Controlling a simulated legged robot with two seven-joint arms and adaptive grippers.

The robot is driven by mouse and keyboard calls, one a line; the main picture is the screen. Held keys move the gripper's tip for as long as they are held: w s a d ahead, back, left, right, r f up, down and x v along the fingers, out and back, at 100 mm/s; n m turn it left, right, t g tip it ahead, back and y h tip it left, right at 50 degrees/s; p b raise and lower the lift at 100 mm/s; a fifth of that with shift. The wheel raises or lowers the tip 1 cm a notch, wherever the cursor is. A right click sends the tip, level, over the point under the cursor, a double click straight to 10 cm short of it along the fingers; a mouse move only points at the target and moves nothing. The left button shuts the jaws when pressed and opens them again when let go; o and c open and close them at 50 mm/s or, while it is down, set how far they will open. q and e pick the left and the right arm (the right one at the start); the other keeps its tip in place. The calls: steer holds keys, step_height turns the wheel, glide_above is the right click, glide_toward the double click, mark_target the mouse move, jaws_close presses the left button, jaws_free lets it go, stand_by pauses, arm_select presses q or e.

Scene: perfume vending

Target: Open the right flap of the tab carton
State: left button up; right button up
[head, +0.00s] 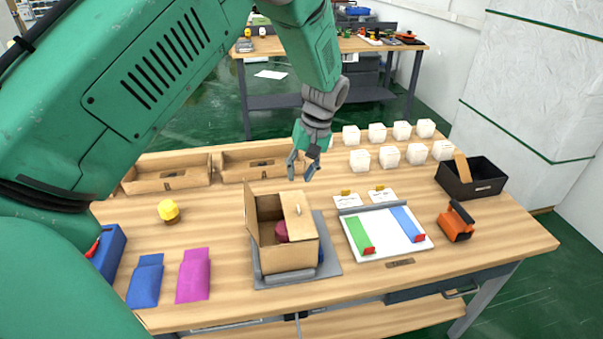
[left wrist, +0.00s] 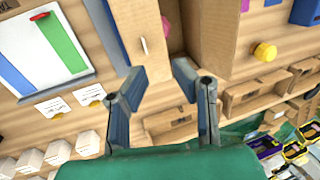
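The tab carton (head: 283,258) is a brown box on a grey base plate near the table's front. Its left flap (head: 251,210) stands up. Its right flap (head: 297,222), with a small pale tab (head: 298,210), lies over the right part of the top. A dark red item (head: 281,231) shows inside. My left gripper (head: 301,178) is open and empty, above and behind the carton. In the left wrist view, the open fingers (left wrist: 159,70) point toward the carton, apart from the right flap (left wrist: 138,35) and its tab (left wrist: 144,46). My right gripper is not in view.
A white tray (head: 372,244) with green and blue strips lies right of the carton. An orange tool (head: 455,224) and black bin (head: 489,178) are farther right. Several white boxes (head: 389,157) and wooden trays (head: 255,163) stand behind. Blue and purple pouches (head: 193,277) lie left.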

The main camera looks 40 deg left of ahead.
arm_select(q)
step_height(320, 180, up, 4)
steer(key=p, duration=0.2)
steer(key=shift+r+p, duration=0.15)
steer(key=shift+p, duration=0.2)
stand_by(0.3)
steer(key=v, duration=1.2)
